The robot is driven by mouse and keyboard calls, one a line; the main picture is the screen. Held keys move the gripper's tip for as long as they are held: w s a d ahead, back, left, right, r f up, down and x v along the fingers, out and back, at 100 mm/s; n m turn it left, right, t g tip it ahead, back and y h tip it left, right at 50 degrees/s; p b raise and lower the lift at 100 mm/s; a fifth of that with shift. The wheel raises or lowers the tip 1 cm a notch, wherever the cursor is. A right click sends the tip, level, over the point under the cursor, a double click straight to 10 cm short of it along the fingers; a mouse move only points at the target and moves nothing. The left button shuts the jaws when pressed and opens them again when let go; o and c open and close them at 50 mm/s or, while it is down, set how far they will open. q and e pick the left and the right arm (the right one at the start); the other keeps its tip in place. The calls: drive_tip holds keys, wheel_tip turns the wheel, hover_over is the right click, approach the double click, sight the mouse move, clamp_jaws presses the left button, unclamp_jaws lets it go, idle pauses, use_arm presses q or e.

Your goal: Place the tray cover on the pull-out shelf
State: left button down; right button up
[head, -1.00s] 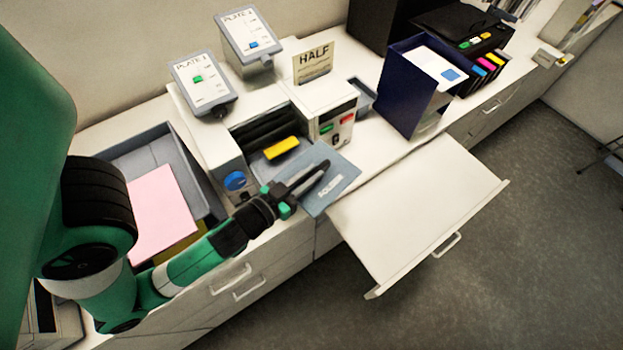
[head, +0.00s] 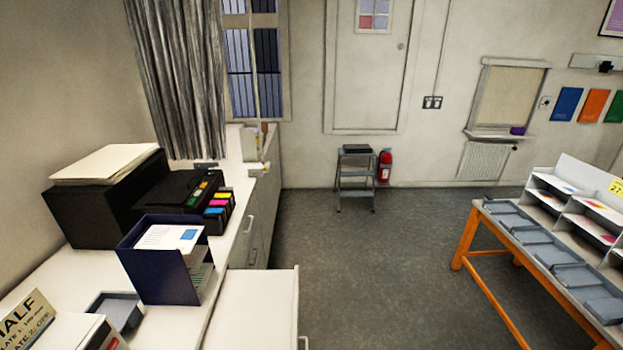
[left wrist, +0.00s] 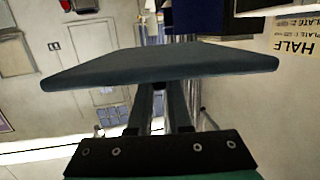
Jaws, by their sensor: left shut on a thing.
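The tray cover (left wrist: 160,64) is a flat dark blue-grey plate seen nearly edge-on in the left wrist view. My left gripper (left wrist: 159,105) is shut on it, and the cover hides the fingertips. The pull-out shelf (head: 250,312) is a white board extended from the counter at the bottom of the head view; its near part is cut off by the frame. Neither my left gripper nor the cover shows in the head view now. My right gripper is in no view.
A navy file holder (head: 165,262) stands on the counter beside the shelf, with a black printer (head: 175,195) behind. A HALF sign (head: 28,322) is at lower left. The visible shelf top is bare. A table with grey trays (head: 530,240) stands across the floor.

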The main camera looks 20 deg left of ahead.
use_arm(q)
drive_tip(key=w+d+f+m+t+h+p, duration=0.1)
drive_tip(key=w+d+f+m+h, duration=0.1)
drive_tip(key=d+f, duration=0.4)
drive_tip(key=w+d+f+m+t+h+p, duration=0.1)
drive_tip(key=w+d+f+m+t+h, duration=0.1)
drive_tip(key=d+f+h, duration=0.4)
drive_tip(key=w+d+m+h, duration=0.1)
drive_tip(key=d+m, duration=0.1)
drive_tip(key=shift+w+d+f+m, duration=0.2)
drive_tip(key=shift+w+d+m, duration=0.1)
drive_tip(key=shift+w+m, duration=0.1)
